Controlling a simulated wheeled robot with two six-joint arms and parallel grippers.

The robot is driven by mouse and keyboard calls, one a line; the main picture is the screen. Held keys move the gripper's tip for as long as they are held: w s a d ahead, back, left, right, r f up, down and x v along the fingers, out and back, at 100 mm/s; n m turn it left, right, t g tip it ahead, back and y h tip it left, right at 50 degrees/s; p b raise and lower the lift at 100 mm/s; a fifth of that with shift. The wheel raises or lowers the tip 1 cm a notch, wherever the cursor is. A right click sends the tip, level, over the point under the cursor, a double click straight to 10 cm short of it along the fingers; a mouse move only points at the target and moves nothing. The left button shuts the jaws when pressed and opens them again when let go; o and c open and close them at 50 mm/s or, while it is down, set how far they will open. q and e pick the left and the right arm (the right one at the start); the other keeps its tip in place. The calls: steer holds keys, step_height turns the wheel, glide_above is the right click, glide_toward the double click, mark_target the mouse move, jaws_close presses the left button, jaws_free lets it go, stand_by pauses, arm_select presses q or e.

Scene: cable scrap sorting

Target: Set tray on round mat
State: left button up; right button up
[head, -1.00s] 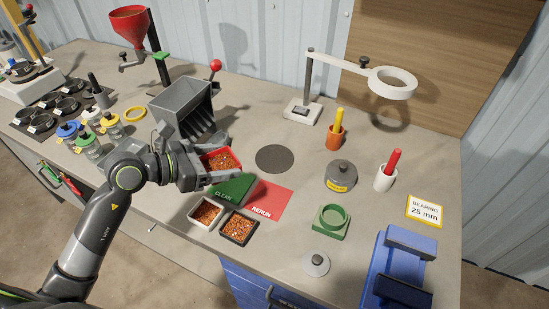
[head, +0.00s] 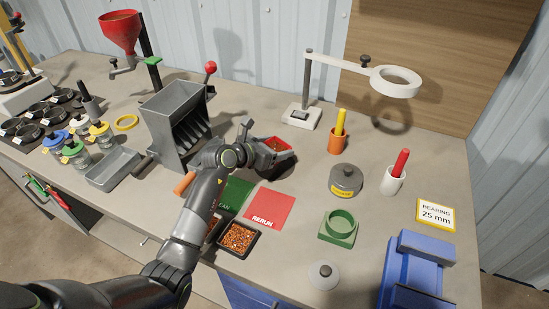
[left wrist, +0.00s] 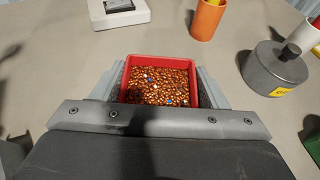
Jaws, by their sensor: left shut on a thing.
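The red tray (head: 280,143), full of copper-coloured granules with a few blue and white bits, is between the fingers of my left gripper (head: 273,150). In the left wrist view the tray (left wrist: 160,83) sits level, gripped at its left and right walls. The dark round mat is hidden or nearly hidden behind the gripper and tray in the head view, so I cannot tell whether the tray touches it or hangs above it. My right gripper is not in view.
A lidded grey pot (head: 346,179) and an orange holder (head: 337,139) stand right of the tray. The magnifier stand (head: 302,115) is behind. The red RERUN card (head: 270,207) and a black tray of granules (head: 238,238) lie in front. The grey chute box (head: 175,122) is left.

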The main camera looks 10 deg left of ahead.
arm_select(q)
step_height(320, 180, down, 4)
steer(key=shift+f, duration=0.15)
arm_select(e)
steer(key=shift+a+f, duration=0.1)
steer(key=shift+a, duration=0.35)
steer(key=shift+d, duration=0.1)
arm_select(q)
steer(key=o, duration=0.6)
steer(key=shift+f, duration=0.15)
steer(key=o, duration=0.5)
steer(key=shift+c, duration=0.2)
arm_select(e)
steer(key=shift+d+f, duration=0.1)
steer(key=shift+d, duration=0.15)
